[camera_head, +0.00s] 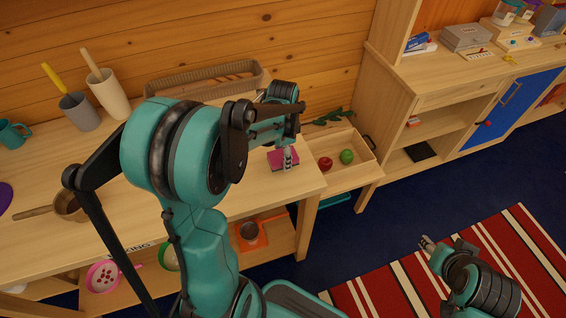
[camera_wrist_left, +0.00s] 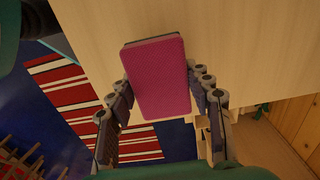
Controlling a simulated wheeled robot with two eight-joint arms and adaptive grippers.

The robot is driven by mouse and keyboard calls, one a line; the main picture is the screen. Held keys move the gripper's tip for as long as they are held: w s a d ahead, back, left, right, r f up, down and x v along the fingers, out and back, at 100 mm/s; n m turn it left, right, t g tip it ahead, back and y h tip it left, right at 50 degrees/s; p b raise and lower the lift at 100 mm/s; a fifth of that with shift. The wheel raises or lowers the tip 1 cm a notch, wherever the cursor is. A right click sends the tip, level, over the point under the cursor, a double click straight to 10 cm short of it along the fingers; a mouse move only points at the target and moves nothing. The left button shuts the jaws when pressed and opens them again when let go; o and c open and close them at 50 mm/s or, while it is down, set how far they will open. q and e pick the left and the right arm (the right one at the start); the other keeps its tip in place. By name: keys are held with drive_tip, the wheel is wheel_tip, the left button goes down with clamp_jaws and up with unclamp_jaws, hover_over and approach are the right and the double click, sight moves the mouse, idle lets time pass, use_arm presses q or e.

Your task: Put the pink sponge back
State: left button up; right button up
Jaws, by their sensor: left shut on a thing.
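The pink sponge (camera_head: 277,162) is a flat block near the right end of the wooden counter. My left gripper (camera_head: 288,160) comes down on it from above and is shut on it. In the left wrist view the sponge (camera_wrist_left: 160,82) sits between the two fingers, its dark underside showing at the far edge. I cannot tell whether it touches the counter (camera_head: 250,195). My right gripper (camera_head: 427,242) is low at the right, over the floor and striped rug, away from the sponge; whether its fingers are open is unclear.
A wicker basket (camera_head: 205,80) stands against the wall. An open drawer tray (camera_head: 352,175) with a red apple (camera_head: 325,163) and green apple (camera_head: 347,156) is right of the counter.

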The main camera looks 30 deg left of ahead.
use_arm(q)
drive_tip(key=shift+f+b, duration=0.35)
drive_tip(key=shift+f, duration=0.95)
drive_tip(key=shift+f, duration=0.15)
drive_tip(key=o, duration=1.5)
drive_tip(key=shift+c, duration=0.2)
